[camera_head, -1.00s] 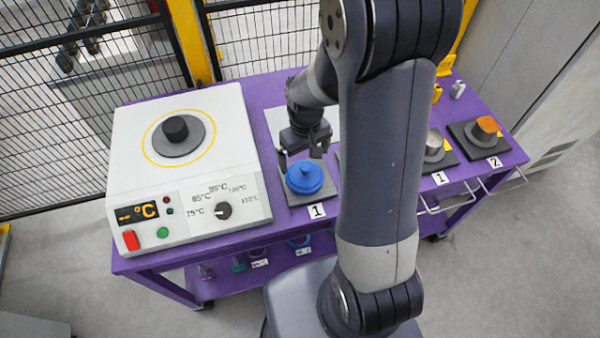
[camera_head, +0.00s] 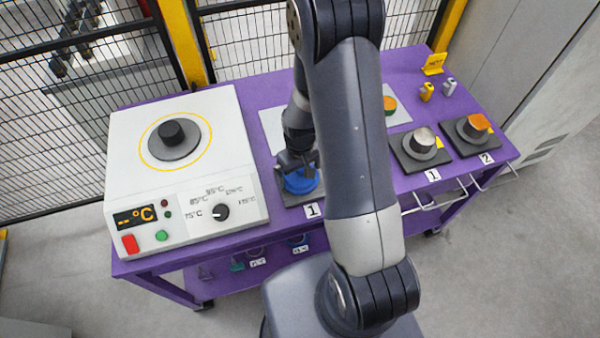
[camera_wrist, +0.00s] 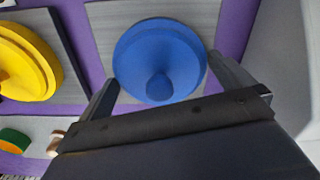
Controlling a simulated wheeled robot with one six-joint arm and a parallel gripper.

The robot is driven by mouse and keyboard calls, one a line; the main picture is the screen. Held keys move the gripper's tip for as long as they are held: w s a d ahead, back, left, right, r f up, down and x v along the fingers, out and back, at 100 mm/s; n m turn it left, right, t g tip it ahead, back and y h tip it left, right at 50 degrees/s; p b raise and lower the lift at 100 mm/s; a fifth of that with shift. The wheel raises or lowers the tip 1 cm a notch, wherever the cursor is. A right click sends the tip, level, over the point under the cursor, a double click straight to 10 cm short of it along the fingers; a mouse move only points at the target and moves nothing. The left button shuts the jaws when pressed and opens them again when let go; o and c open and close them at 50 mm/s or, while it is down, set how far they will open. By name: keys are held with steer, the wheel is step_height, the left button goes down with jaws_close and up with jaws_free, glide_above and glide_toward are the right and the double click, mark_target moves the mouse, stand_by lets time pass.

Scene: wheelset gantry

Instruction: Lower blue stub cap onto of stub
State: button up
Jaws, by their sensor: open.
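The blue stub cap (camera_head: 300,184) is a round stepped disc with a small knob, over a grey square plate (camera_head: 290,199) marked 1, right of the white heater. It shows whole in the wrist view (camera_wrist: 160,50). Any stub beneath the cap is hidden. My gripper (camera_head: 299,168) is low over the cap. In the wrist view my gripper (camera_wrist: 162,75) is open, with one finger on each side of the cap near its rim. I cannot tell whether the fingers touch it.
A white heater (camera_head: 120,185) with a dark stub (camera_head: 172,133) stands left. A yellow cap (camera_wrist: 25,65) is beside the blue one. Right are a silver-topped stub (camera_head: 423,139) and an orange-topped stub (camera_head: 478,124) on plates. My arm hides the table's middle. Mesh fence (camera_head: 85,120) runs behind.

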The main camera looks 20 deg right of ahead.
steer(key=shift+c, duration=0.6)
steer(key=c, duration=0.5)
steer(key=shift+c, duration=0.2)
steer(key=shift+r, duration=0.15)
